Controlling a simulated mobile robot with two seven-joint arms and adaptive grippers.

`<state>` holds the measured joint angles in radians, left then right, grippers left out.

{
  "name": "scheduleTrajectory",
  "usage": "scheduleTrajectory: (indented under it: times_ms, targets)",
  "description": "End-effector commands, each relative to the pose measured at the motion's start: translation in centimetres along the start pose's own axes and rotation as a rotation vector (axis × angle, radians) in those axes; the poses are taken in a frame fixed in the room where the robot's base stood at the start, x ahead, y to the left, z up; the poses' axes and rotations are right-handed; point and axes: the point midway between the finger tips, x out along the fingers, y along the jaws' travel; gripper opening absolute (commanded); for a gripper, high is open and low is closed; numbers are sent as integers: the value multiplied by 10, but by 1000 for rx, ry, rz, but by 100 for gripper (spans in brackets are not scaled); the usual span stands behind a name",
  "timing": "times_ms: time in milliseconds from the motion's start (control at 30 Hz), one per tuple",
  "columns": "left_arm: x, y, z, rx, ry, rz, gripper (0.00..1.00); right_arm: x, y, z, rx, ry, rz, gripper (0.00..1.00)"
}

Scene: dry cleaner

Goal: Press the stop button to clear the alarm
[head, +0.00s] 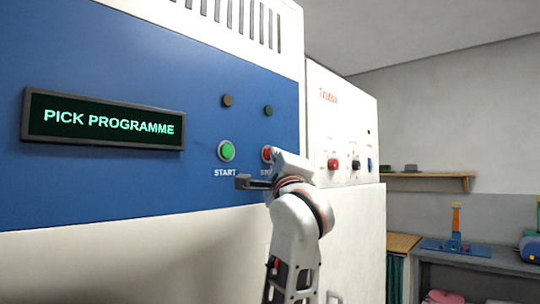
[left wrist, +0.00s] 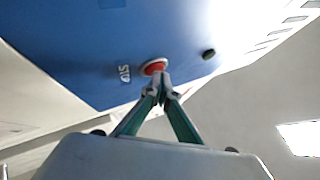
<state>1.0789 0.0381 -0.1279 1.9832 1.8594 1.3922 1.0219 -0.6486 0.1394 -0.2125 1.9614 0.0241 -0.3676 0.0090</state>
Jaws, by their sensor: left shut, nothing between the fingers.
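The red stop button (head: 266,153) is on the blue panel (head: 110,190), right of the green start button (head: 227,151). My left gripper (head: 275,158) is in front of it and covers part of the button and its label in the head view. In the left wrist view, my shut, empty fingertips (left wrist: 161,80) are at the edge of the red stop button (left wrist: 154,66). I cannot tell whether they touch it. The display (head: 105,121) reads "PICK PROGRAMME". Two indicator lamps above the buttons look dark. My right gripper is not in view.
A white machine (head: 345,125) with a red switch (head: 333,164) and other controls stands just right of the panel. Farther right are a wall shelf (head: 425,182) and a bench with a blue device (head: 456,246).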

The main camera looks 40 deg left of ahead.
Motion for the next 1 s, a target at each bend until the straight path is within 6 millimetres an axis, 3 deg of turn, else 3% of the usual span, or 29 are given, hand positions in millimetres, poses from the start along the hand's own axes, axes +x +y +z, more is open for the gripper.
scheduleTrajectory:
  times_ms: [667, 1000]
  targets:
    - [-12, -8, -8, -1, 1, 0, 0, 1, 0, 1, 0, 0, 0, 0]
    - [-32, -23, -24, -1, 3, 0, 0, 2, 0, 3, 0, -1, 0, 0]
